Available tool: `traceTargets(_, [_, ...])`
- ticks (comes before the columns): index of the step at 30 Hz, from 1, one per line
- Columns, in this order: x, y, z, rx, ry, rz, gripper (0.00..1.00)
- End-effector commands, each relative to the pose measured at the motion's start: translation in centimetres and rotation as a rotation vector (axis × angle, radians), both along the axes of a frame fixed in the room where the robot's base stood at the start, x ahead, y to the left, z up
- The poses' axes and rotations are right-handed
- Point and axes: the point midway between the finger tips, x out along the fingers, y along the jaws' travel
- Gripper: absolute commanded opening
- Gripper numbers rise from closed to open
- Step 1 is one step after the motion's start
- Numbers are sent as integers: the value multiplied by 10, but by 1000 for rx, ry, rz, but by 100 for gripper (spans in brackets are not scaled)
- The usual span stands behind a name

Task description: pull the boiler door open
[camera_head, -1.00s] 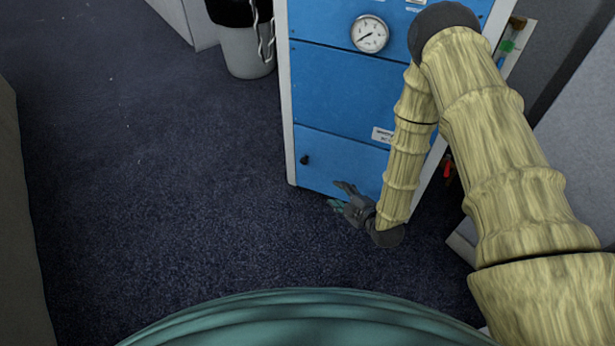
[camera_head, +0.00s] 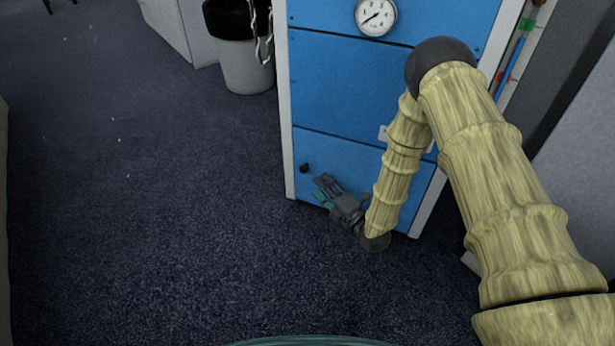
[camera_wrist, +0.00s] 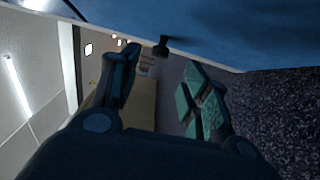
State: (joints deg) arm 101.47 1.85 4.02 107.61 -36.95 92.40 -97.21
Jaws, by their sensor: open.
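The boiler is a tall blue cabinet with a white frame and a round gauge (camera_head: 375,17). Its lowest blue panel, the door (camera_head: 345,164), lies flush with the front and looks closed. My gripper (camera_head: 321,189) is open and empty, low in front of the door, to the right of and a little below the knob. In the wrist view the knob (camera_wrist: 162,46) stands out from the dark blue surface, beyond and roughly between the spread fingers of my gripper (camera_wrist: 160,78). They look apart from it.
A grey bin (camera_head: 245,65) with a black liner stands left of the boiler, by a pale cabinet (camera_head: 170,30). Dark carpet (camera_head: 150,230) is free to the left and front. Grey furniture (camera_head: 575,170) stands close on the right.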

Motion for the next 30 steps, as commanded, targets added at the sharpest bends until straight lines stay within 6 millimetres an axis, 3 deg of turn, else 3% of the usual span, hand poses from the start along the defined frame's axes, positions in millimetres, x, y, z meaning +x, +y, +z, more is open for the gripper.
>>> traceTargets(9, [42,31,-4,1,-1,0,47])
traceTargets(15, [60,44,-2,1,0,0,47])
traceTargets(29, [67,49,-1,0,3,0,47])
traceTargets(30, [67,49,-1,0,3,0,39])
